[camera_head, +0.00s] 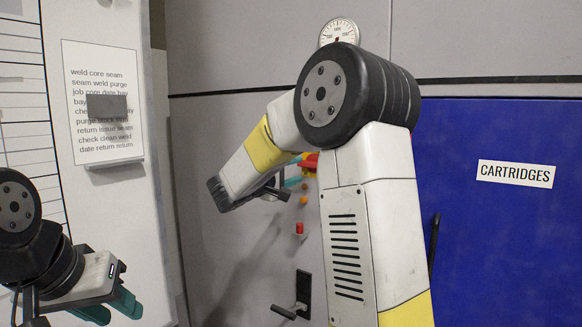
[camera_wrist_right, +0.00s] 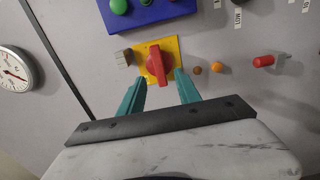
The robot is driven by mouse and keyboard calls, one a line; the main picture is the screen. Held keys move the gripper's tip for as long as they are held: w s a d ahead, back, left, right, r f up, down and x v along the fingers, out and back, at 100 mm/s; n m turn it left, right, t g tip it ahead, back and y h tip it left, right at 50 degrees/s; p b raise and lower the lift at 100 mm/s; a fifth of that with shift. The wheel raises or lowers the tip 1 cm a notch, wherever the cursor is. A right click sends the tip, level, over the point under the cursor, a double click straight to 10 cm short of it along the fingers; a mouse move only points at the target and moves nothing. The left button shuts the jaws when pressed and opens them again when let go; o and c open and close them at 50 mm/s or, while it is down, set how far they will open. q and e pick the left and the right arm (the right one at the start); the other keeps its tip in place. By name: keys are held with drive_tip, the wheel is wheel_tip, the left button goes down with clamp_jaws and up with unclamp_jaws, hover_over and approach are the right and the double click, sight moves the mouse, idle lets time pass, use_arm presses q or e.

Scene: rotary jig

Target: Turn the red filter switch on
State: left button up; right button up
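The red filter switch (camera_wrist_right: 156,64) is a rotary handle on a yellow square plate (camera_wrist_right: 140,47), standing close to upright with a slight tilt in the right wrist view. In the head view only a bit of red (camera_head: 310,160) shows behind my right arm. My right gripper (camera_wrist_right: 160,77) is open, its teal fingers apart, one on each side of the handle's lower end; I cannot tell whether they touch it. It is mostly hidden in the head view. My left gripper (camera_head: 112,308) is open and empty at the lower left, away from the panel.
A blue box with green buttons (camera_wrist_right: 119,6) sits above the switch. A small grey block (camera_wrist_right: 124,58) is left of it. Orange knobs (camera_wrist_right: 217,67) and a red peg (camera_wrist_right: 264,61) are to the right. A black handle (camera_head: 291,308) projects lower on the panel.

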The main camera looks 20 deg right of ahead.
sight(309, 165)
drive_tip(key=x, duration=0.8)
drive_tip(key=shift+w+a+r, duration=0.1)
drive_tip(key=shift+a, duration=0.05)
drive_tip(key=shift+c, duration=0.2)
clamp_jaws()
